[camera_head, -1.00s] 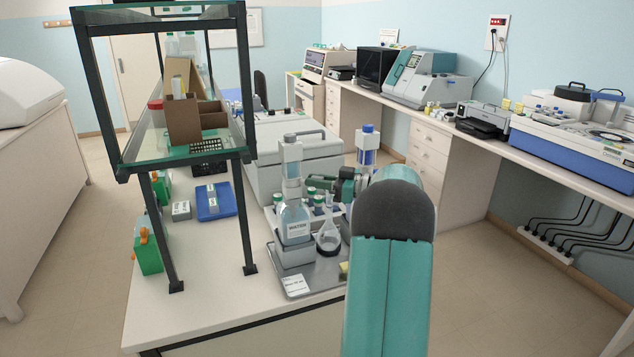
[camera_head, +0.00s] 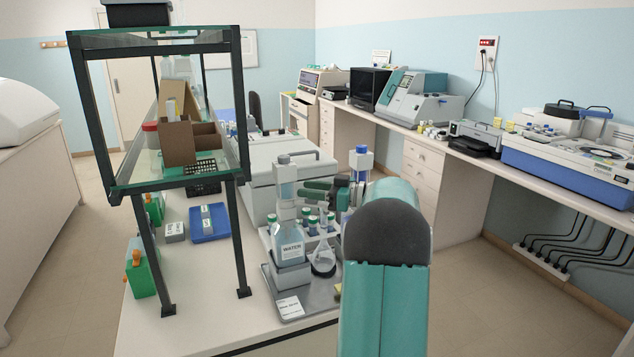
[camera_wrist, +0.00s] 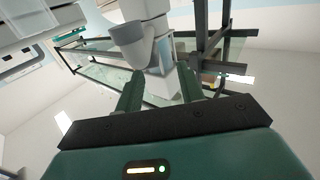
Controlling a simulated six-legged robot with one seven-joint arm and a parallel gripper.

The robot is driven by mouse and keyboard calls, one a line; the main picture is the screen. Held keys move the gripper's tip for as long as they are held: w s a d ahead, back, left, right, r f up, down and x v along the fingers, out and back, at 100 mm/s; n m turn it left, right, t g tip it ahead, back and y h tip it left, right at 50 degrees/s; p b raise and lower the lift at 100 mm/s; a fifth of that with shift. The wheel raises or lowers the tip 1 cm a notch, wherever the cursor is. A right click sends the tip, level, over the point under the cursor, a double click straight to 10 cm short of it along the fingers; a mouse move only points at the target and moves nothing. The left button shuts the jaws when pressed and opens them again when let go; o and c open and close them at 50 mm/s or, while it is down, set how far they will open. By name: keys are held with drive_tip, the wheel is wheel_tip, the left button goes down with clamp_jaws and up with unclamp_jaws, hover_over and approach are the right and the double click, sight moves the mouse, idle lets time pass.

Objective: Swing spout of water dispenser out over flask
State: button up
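The water dispenser (camera_head: 288,247) is a clear bottle labelled WATER with a tall grey and white head, standing on a grey tray (camera_head: 312,303). The flask (camera_head: 323,262) is clear and conical and stands right of the bottle on the same tray. My gripper (camera_head: 306,190) is beside the dispenser's head on its right, fingers pointing left at it. In the wrist view the green fingers (camera_wrist: 159,92) are apart, with a pale part of the dispenser head (camera_wrist: 160,75) ahead between them. I cannot tell whether they touch it. The spout is not clearly distinguishable in the head view.
Green-capped bottles (camera_head: 312,222) stand behind the flask. A blue-capped bottle (camera_head: 361,160) stands behind my gripper. A dark-framed glass shelf (camera_head: 240,190) rises left of the tray. A large grey machine (camera_head: 270,165) is behind.

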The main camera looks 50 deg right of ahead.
drive_tip(key=s+a+r, duration=0.8)
drive_tip(key=s+r, duration=0.1)
drive_tip(key=s, duration=0.1)
drive_tip(key=shift+s+a+r, duration=0.15)
drive_tip(key=shift+s+a, duration=0.2)
